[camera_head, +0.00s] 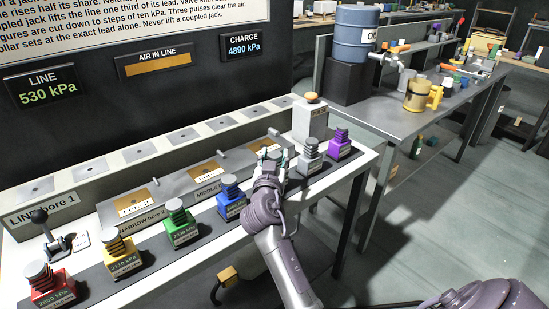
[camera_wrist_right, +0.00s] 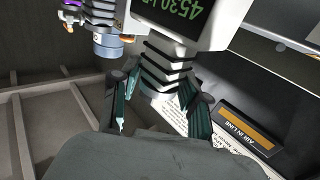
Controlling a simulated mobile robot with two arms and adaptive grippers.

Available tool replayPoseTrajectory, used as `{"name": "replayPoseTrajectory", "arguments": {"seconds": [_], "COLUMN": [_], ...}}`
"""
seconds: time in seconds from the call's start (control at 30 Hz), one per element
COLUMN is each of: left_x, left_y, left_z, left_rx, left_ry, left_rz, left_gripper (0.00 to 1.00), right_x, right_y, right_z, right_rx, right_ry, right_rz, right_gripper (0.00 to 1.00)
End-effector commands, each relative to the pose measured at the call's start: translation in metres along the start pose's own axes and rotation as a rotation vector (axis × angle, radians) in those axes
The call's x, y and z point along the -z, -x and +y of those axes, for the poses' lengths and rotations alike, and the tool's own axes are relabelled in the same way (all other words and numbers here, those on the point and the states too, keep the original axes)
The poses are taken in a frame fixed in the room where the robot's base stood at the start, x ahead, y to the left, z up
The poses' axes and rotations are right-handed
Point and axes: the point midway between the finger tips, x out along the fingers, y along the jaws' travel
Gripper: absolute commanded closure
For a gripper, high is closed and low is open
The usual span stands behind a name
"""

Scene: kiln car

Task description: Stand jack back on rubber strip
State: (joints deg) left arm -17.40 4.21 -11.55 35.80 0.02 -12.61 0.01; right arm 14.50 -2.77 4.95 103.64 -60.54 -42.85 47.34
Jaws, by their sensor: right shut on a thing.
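My right gripper (camera_head: 270,158) is at the rubber strip (camera_head: 210,222), between the blue jack (camera_head: 231,198) and the grey jack (camera_head: 309,158). In the right wrist view its fingers (camera_wrist_right: 163,100) are shut around the ribbed neck of a pale jack (camera_wrist_right: 160,62), whose dark display reads 4530 in green. My gripper hides most of this jack in the head view. I cannot tell whether its base touches the strip. My left gripper is not in view.
Red (camera_head: 48,285), yellow (camera_head: 122,257), green (camera_head: 181,225) and purple (camera_head: 340,144) jacks stand along the strip. Behind is the pale box with a yellow button (camera_head: 311,122). A black lever (camera_head: 45,226) stands at left. A side bench (camera_head: 395,118) holds a blue drum (camera_head: 356,40).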

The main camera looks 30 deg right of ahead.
Motion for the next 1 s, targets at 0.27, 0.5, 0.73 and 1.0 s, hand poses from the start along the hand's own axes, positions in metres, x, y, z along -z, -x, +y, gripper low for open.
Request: {"name": "replayPoseTrajectory", "arguments": {"seconds": [0.27, 0.5, 0.73, 1.0], "left_x": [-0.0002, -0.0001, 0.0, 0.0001], "left_y": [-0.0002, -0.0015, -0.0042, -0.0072], "left_z": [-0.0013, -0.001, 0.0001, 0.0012], "left_rx": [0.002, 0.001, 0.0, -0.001], "left_ry": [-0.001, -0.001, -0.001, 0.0], "left_rz": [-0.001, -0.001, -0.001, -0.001], "left_gripper": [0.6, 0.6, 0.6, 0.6], "right_x": [0.003, 0.0016, -0.0008, -0.0035], "right_y": [-0.0001, -0.0001, -0.0001, 0.0], "right_z": [-0.0002, -0.0001, -0.0001, -0.0002], "right_rx": [0.001, 0.001, 0.001, 0.001], "right_ry": [0.0, 0.0, 0.0, -0.001], "right_rz": [0.007, 0.007, 0.007, 0.007], "right_gripper": [1.0, 1.0, 1.0, 1.0]}}
